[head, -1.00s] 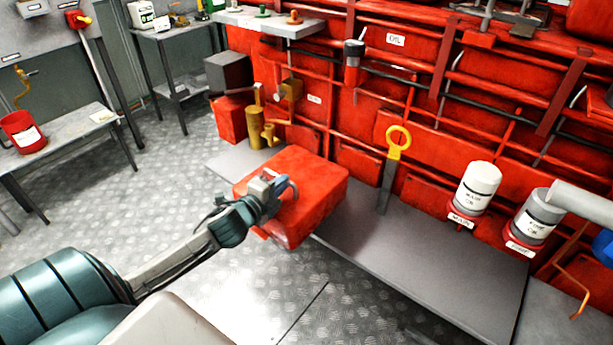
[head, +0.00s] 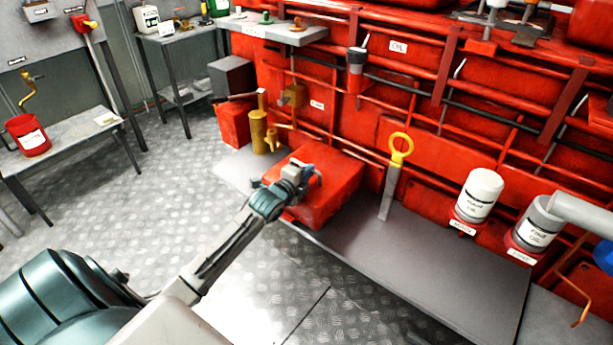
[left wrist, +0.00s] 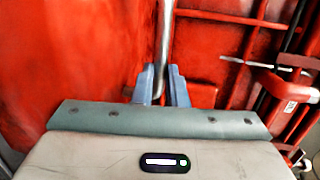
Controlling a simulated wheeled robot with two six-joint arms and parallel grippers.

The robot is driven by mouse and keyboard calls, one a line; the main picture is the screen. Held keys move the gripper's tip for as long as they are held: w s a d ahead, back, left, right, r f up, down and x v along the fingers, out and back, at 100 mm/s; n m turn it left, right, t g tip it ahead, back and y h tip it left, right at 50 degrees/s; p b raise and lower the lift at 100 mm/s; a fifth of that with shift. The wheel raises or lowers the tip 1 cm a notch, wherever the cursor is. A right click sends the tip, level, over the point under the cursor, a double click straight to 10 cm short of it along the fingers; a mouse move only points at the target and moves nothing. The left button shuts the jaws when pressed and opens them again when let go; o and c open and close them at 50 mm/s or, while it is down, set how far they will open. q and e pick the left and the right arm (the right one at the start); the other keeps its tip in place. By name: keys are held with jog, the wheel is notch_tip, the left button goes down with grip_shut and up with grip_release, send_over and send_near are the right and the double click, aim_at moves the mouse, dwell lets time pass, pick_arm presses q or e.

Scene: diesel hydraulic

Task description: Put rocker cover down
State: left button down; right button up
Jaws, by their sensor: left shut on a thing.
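The rocker cover, a red block (head: 335,185), is over the grey ledge at the foot of the red engine. Its underside is hidden, so I cannot tell whether it rests fully on the ledge. My left gripper (head: 305,174) is at the cover's top. In the left wrist view my left gripper's blue fingers (left wrist: 161,88) are shut on a thin metal bar handle (left wrist: 165,45), with the red cover (left wrist: 80,65) filling the left side. My right gripper is not in view.
A yellow-ringed dipstick (head: 395,175) and a white oil filter (head: 480,195) stand at right. Brass fittings (head: 258,130) stand behind left. A bench with a red bucket (head: 28,135) is far left.

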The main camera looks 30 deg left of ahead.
pick_arm(q)
jog(key=shift+w+f, duration=0.1)
jog(key=shift+f, duration=0.45)
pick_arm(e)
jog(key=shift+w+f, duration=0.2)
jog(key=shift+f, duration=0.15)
